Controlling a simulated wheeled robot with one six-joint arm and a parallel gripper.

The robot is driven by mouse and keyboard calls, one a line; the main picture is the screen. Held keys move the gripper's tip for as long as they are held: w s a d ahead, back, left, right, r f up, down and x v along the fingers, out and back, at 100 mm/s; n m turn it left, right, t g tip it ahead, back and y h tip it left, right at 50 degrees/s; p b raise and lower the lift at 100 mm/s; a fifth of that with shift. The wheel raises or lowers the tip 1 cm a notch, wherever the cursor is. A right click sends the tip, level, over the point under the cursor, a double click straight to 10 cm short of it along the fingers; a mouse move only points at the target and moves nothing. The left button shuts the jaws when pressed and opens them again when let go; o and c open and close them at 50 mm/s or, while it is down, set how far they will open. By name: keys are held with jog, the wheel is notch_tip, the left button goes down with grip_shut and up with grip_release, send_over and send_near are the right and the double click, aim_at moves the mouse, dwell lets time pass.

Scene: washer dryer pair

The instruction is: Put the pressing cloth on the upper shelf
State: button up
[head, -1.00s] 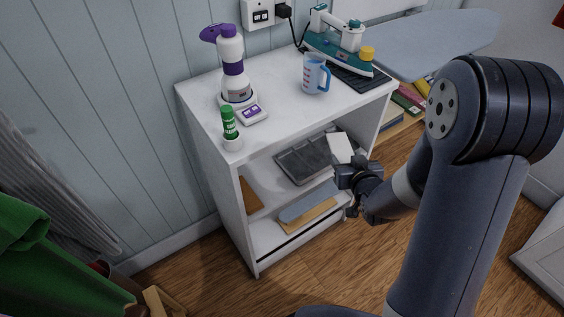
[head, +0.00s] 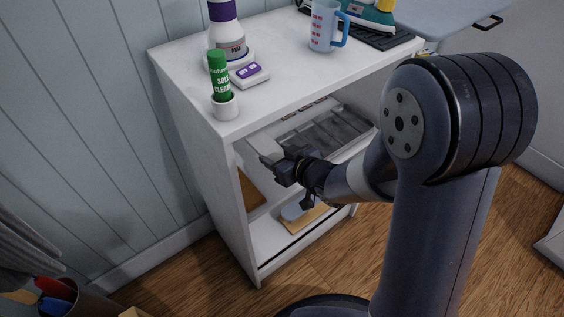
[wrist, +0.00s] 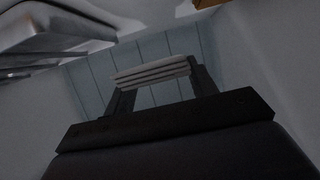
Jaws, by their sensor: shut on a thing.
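The pressing cloth (head: 265,149) is a small white folded pad. My gripper (head: 284,163) is shut on it and holds it inside the front of the white cabinet, under the top and at the height of the upper shelf (head: 346,156). In the wrist view the cloth (wrist: 152,71) shows as stacked pale layers between the two dark fingers (wrist: 160,84). I cannot tell whether the cloth touches the shelf. My gripper and forearm hide part of the shelf.
A grey flat item (head: 338,130) lies on the upper shelf, to the right of the cloth. A blue-grey padded board (head: 297,211) lies on the lower shelf.

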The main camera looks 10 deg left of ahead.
jog(key=shift+f+b, duration=1.2)
jog(key=shift+f, duration=2.3)
jog(key=shift+f, duration=0.1)
jog(key=shift+f, duration=0.15)
jog(key=o, duration=1)
jog(key=shift+r, duration=0.2)
jog(key=shift+d+r, duration=0.15)
jog(key=shift+r, duration=0.05)
jog(key=p+v, duration=0.1)
jog(key=v, duration=0.4)
jog(key=p+v, duration=0.1)
jog(key=v, duration=0.5)
jog(key=shift+s+d+p, duration=0.25)
jog(key=shift+s+p, duration=0.1)
